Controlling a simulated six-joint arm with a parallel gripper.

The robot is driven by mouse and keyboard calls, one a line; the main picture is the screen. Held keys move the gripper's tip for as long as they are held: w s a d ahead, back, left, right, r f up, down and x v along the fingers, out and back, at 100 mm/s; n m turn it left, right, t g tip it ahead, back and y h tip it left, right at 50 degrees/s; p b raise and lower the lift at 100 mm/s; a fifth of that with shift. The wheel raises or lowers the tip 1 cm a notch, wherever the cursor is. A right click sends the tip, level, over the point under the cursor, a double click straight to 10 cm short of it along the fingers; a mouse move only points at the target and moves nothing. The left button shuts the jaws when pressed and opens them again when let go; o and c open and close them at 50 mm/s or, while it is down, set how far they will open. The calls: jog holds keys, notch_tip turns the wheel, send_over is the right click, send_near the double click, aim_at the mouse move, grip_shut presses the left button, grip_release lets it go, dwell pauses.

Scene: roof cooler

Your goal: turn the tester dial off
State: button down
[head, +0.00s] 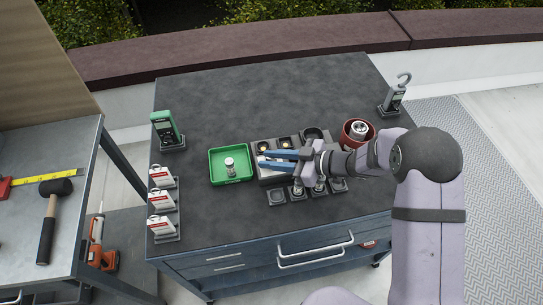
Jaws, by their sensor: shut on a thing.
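My gripper (263,159) has two blue fingers pointing left, low over a grey block with sockets (262,146) near the middle of the dark worktop. The fingers are closed on a small pale thing between their tips. It is too small to tell whether this is a dial. A green and black handheld meter (163,124) stands in a holder at the left of the worktop, apart from my gripper. A dial cannot be made out on it. Part of the grey block is hidden by my fingers.
A green tray (216,181) holding a small metal cylinder (230,167) is just left of the block. Small metal parts (298,190) stand in front. A red round container (347,141) and a hooked grey device (394,97) are right. The back of the worktop (260,100) is clear.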

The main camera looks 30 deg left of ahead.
jog(key=shift+r+n+g, duration=0.1)
jog(key=shift+n+g, duration=0.4)
jog(key=shift+g, duration=0.1)
jog(key=c, duration=1.9)
grip_release()
jog(key=shift+o, duration=0.2)
jog(key=shift+d, duration=0.1)
jog(key=shift+b+v, duration=0.9)
jog(key=shift+v, duration=2.65)
jog(key=shift+w+r, duration=0.15)
jog(key=shift+w, duration=0.05)
